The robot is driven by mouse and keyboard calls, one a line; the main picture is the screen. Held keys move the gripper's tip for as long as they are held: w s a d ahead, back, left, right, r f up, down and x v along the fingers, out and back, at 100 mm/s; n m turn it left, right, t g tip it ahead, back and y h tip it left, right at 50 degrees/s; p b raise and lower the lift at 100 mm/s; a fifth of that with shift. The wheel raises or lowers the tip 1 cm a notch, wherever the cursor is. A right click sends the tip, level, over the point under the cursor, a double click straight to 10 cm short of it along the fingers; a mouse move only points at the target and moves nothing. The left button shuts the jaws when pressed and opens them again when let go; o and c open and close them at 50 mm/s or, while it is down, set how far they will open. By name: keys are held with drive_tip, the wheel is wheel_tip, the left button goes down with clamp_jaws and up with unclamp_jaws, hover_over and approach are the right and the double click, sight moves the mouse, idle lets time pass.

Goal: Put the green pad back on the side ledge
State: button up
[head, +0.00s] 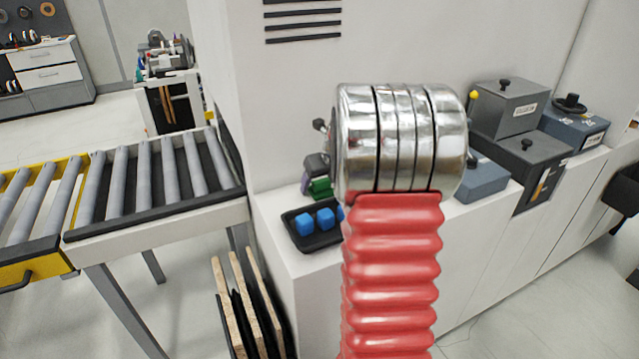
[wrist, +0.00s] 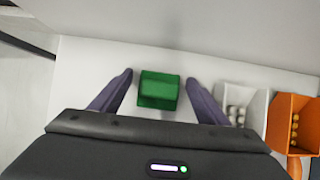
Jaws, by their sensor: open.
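The green pad (wrist: 158,90) is a small green block lying on the white side ledge (wrist: 90,62) in the wrist view. My gripper (wrist: 159,78) is open, with one dark finger on each side of the pad and a visible gap between each finger and it. In the head view the green pad (head: 320,187) shows small beside my purplish gripper (head: 312,172), on the ledge behind a black tray. My red and chrome arm hides part of the ledge there.
The black tray (head: 312,245) holds blue blocks at the ledge's near end. A white bin (wrist: 240,105) and an orange bin (wrist: 292,122) stand right of the pad. Grey boxes (head: 510,110) stand farther along. A roller conveyor (head: 150,185) is at the left, upright boards (head: 245,300) below.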

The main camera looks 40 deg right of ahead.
drive_tip(key=v, duration=1.2)
idle(0.7)
drive_tip(key=s+a+r+n+y, duration=0.1)
drive_tip(key=s+a+r+n, duration=0.15)
drive_tip(key=a+n, duration=0.75)
drive_tip(key=s+a+r+n, duration=0.1)
drive_tip(key=s+a+n, duration=0.2)
drive_tip(key=a+n, duration=0.8)
drive_tip(key=s+a+f+n, duration=0.4)
drive_tip(key=s+a+n, duration=0.9)
drive_tip(key=n, duration=0.5)
drive_tip(key=shift+s+a+y, duration=0.3)
drive_tip(key=shift+a, duration=0.75)
